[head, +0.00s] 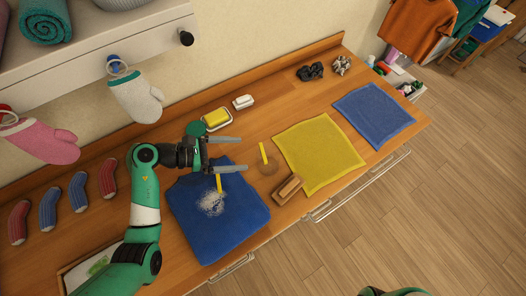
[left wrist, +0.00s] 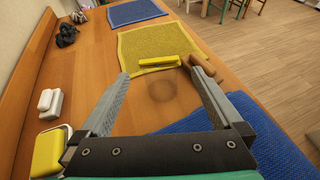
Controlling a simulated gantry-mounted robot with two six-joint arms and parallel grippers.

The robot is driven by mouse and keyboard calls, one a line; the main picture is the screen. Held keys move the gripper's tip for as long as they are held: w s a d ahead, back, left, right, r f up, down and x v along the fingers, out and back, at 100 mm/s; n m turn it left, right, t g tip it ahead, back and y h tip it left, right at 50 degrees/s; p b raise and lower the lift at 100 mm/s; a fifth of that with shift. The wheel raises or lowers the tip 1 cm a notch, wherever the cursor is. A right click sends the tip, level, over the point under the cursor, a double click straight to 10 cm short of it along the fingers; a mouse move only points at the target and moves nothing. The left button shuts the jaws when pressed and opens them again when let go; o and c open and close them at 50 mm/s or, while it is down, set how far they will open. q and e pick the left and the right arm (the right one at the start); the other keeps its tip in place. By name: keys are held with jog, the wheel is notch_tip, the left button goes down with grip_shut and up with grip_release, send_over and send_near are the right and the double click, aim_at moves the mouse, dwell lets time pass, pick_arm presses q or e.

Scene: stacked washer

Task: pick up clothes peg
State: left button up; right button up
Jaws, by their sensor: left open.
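A slim yellow bar (head: 264,153) that looks like the clothes peg lies on the wooden worktop beside a round brown mark. It also shows in the left wrist view (left wrist: 165,63), lying crosswise beyond the fingertips. A second narrow yellow piece (head: 220,183) shows on the blue towel, close to a white speckled patch; I cannot tell if it is also a peg. My left gripper (head: 243,155) is open and empty, its two grey fingers pointing right toward the first bar, short of it. In the left wrist view the bar appears between and past the fingers (left wrist: 160,73). My right gripper is not in view.
A blue towel (head: 240,228) lies below my left gripper. A yellow cloth (head: 330,150), a wooden brush (head: 288,190) and another blue cloth (head: 375,113) lie to the right. A yellow block in a dish (head: 216,119) and a white one (head: 243,102) sit near the wall.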

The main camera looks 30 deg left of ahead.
pick_arm(q)
jog(key=x, duration=0.6)
jog(key=shift+w+f, duration=0.2)
jog(key=shift+f, duration=0.15)
jog(key=c, duration=1.1)
notch_tip(320, 180, up, 9)
jog(key=p, duration=0.3)
send_over(261, 152)
jog(key=s+d, duration=0.3)
jog(key=s, duration=0.1)
jog(key=shift+c, duration=0.2)
jog(key=s+d+r, duration=0.4)
jog(key=d, duration=0.3)
jog(key=shift+d, duration=0.4)
jog(key=shift+s, duration=0.1)
